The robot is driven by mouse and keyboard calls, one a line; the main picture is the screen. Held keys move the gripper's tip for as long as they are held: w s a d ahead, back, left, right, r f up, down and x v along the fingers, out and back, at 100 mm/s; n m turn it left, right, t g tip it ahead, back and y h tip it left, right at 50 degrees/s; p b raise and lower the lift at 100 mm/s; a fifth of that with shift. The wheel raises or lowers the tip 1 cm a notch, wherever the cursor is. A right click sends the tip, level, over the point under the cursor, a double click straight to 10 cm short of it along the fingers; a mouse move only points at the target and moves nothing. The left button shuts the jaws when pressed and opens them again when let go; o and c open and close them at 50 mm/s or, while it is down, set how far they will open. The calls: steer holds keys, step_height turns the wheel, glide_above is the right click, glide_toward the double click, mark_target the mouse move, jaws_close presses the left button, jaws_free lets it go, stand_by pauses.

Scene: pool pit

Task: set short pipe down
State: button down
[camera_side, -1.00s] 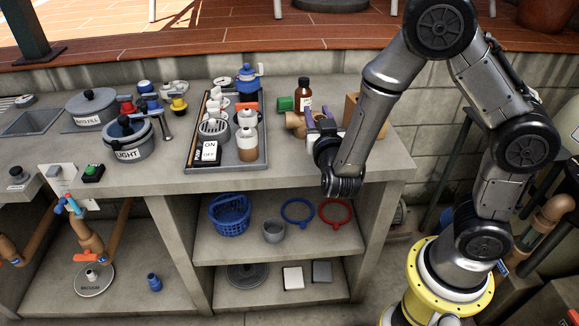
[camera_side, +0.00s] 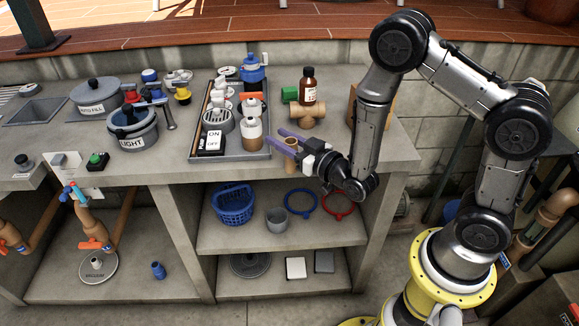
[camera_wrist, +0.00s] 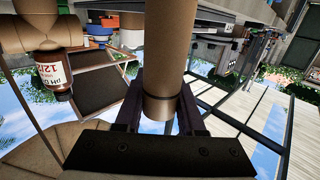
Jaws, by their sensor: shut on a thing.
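The short pipe (camera_side: 290,166) is a tan tube held upright, or nearly so, over the front part of the counter (camera_side: 345,160), just right of the grey tray. My gripper (camera_side: 289,142) has its purple fingers shut around it near its upper end. In the wrist view the short pipe (camera_wrist: 166,50) runs between the two fingers, with a dark ring near its end. I cannot tell whether its lower end touches the counter.
A tan tee fitting (camera_side: 301,116) and a brown bottle (camera_side: 308,88) are behind the pipe. The grey tray (camera_side: 232,152) with several fittings is close on the left. The counter right of the pipe has free room.

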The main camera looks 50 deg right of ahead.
mark_target(295, 143)
steer(key=shift+s+d+f+y, duration=0.2)
steer(key=shift+s+d+y, duration=0.1)
steer(key=shift+s, duration=0.3)
steer(key=shift+s+d+f+y, duration=0.2)
steer(key=shift+s+d, duration=0.1)
steer(key=shift+s, duration=0.3)
steer(key=shift+s+d+r, duration=0.1)
steer(key=shift+s, duration=0.2)
step_height(295, 143, up, 18)
steer(key=w+d+r+n+y, duration=0.1)
steer(key=w+d+r, duration=0.2)
steer(key=w+d, duration=0.3)
steer(key=w+d+r+n+y, duration=0.1)
steer(key=w+d+r, duration=0.2)
steer(key=w, duration=0.4)
steer(key=w+d+f+y, duration=0.1)
steer(key=d+f, duration=0.1)
steer(key=d, duration=0.7)
steer(key=w+d+f+n, duration=0.1)
steer(key=d+f, duration=0.1)
steer(key=d, duration=0.6)
steer(key=w+d+f+y, duration=0.1)
steer(key=w+d+f, duration=0.15)
steer(key=d, duration=0.65)
step_height(295, 143, down, 15)
steer(key=shift+s+a+r, duration=0.15)
steer(key=shift+s+a, duration=0.05)
steer(key=shift+s, duration=0.2)
